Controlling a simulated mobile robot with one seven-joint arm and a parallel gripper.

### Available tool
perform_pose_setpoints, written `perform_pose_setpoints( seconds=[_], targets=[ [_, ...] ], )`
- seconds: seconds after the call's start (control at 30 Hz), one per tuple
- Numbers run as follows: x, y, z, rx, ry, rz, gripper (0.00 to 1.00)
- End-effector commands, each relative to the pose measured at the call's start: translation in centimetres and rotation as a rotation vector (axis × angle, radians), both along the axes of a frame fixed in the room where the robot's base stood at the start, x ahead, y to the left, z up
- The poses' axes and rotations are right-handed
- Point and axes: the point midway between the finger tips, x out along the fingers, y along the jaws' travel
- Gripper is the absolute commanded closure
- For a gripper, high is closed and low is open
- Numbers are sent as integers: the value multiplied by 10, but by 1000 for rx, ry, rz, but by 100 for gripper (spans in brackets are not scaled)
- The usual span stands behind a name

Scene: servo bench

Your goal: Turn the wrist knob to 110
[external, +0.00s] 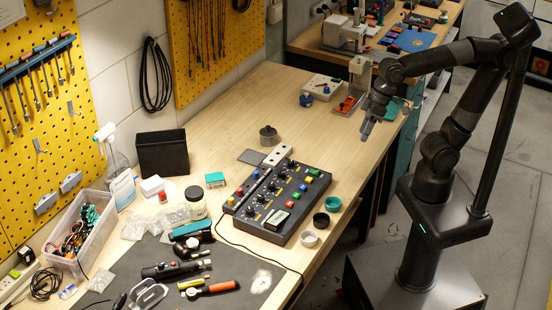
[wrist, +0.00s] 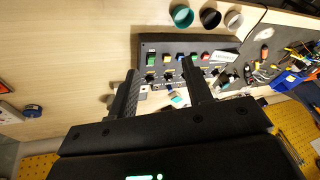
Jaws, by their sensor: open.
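The dark control box (external: 300,211) lies on the wooden bench, with a row of small black knobs (external: 262,197), coloured buttons and a small display (external: 277,219). Its labels are too small to read, so I cannot tell which knob is the wrist knob. My gripper (external: 366,133) is in the air to the right of and behind the box, apart from it. In the wrist view the box (wrist: 212,42) shows beyond the open, empty fingers of my gripper (wrist: 163,82); the fingers partly hide its near side.
Teal (external: 333,203), black (external: 321,220) and white (external: 309,238) round cups stand along the box's right side. A dark mat (external: 225,275) with tools lies in front. Bare bench (external: 225,135) lies behind and left.

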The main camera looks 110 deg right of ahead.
Motion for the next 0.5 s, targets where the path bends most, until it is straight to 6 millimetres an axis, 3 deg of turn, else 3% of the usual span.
perform_pose_setpoints(
  seconds=[0.27, 0.5],
  targets=[
    [76, -24, 5, 202, 153, -381, 54],
    [141, -54, -8, 358, 289, -711, 54]
  ],
)
